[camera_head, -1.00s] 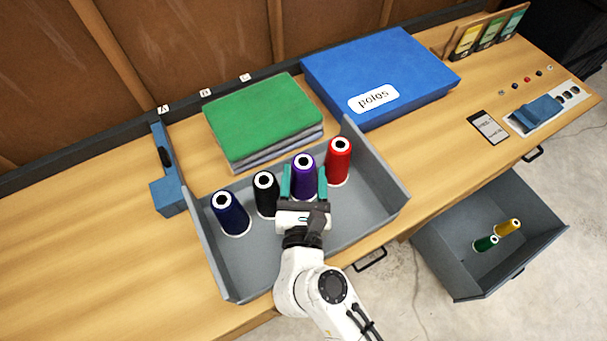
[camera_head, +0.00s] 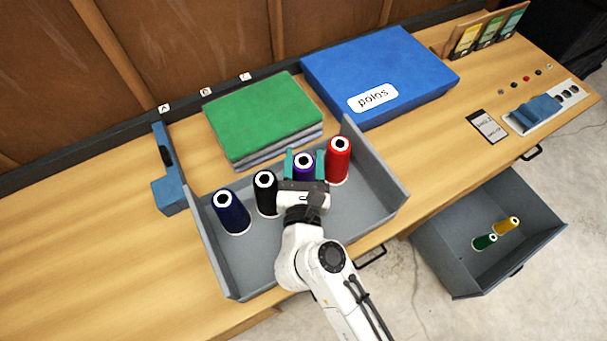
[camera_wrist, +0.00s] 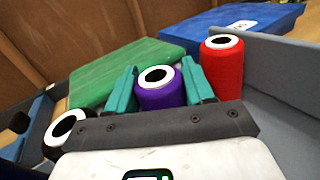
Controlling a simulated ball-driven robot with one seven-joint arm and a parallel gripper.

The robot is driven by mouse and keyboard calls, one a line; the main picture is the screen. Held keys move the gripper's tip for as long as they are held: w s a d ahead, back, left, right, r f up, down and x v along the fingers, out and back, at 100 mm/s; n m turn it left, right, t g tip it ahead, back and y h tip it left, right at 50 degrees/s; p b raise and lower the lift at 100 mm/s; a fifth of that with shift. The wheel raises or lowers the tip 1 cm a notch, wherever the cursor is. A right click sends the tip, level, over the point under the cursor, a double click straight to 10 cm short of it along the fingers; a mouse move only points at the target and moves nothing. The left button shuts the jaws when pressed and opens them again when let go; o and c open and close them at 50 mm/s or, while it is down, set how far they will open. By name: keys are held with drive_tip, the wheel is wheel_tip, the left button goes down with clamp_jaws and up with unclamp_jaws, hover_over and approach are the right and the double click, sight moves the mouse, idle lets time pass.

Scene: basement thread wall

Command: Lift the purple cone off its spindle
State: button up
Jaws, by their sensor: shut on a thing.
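The purple cone (camera_head: 304,165) stands in the grey tray (camera_head: 245,290), between the black cone (camera_head: 265,193) and the red cone (camera_head: 339,158). It also shows in the wrist view (camera_wrist: 160,92), upright between the teal fingers. My gripper (camera_head: 304,166) is shut on the purple cone, one finger on each side. The gripper body hides the cone's lower part and any spindle under it, so I cannot tell whether its base is clear of the tray. A dark blue cone (camera_head: 231,213) stands at the tray's left.
A green folded stack (camera_head: 262,118) and a blue box (camera_head: 380,75) lie behind the tray. A blue stand (camera_head: 168,190) is at its left. An open drawer (camera_head: 455,270) at lower right holds a green and a yellow cone. The table's left is clear.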

clamp_jaws()
drive_tip(key=shift+r, duration=0.1)
wheel_tip(320, 180, up, 10)
drive_tip(key=p, duration=0.2)
drive_tip(key=shift+p, duration=0.3)
